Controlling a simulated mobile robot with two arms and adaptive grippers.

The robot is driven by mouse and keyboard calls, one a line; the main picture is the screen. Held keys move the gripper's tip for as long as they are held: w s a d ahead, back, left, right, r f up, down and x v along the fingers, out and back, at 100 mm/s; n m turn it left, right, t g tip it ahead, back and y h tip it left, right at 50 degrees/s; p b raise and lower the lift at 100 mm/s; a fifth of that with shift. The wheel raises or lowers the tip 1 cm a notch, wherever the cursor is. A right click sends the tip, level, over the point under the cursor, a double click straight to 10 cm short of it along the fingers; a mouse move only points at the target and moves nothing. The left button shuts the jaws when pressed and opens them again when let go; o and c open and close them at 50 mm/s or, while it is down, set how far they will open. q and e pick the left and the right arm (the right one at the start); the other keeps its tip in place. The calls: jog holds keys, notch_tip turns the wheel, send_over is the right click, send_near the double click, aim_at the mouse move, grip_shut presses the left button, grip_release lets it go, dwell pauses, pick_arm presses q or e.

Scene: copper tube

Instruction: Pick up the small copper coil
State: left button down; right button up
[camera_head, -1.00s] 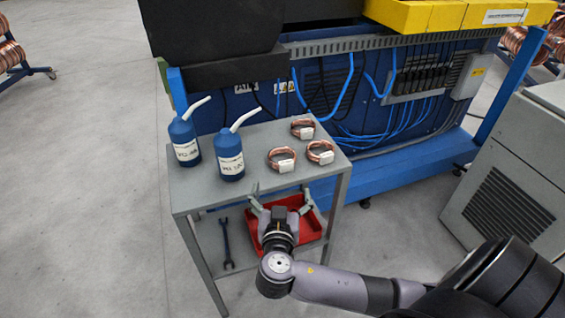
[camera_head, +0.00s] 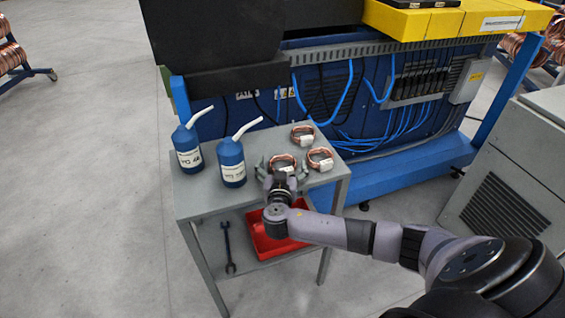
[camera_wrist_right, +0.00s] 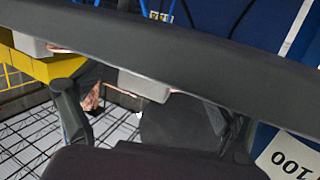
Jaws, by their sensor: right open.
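Three small copper coils with white tags lie on the grey cart top in the head view: a front-left coil (camera_head: 283,158), a back coil (camera_head: 303,130) and a right coil (camera_head: 320,154). My right gripper (camera_head: 282,167) is open at the cart's front edge, its fingers spread to either side of the front-left coil. I cannot tell whether they touch it. In the right wrist view the open fingers (camera_wrist_right: 152,122) show at left and right. A dark band hides most of the coils there; a pale tag (camera_wrist_right: 150,85) shows below it. My left gripper is not in view.
Two blue bottles with white spouts, a left bottle (camera_head: 187,145) and a right bottle (camera_head: 231,163), stand left of the coils on the cart (camera_head: 203,198). A red tray (camera_head: 262,240) and a wrench (camera_head: 228,248) are on the lower shelf. A blue machine stands behind.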

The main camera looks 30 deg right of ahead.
jog(key=shift+x, duration=0.9)
jog(key=c, duration=1.3)
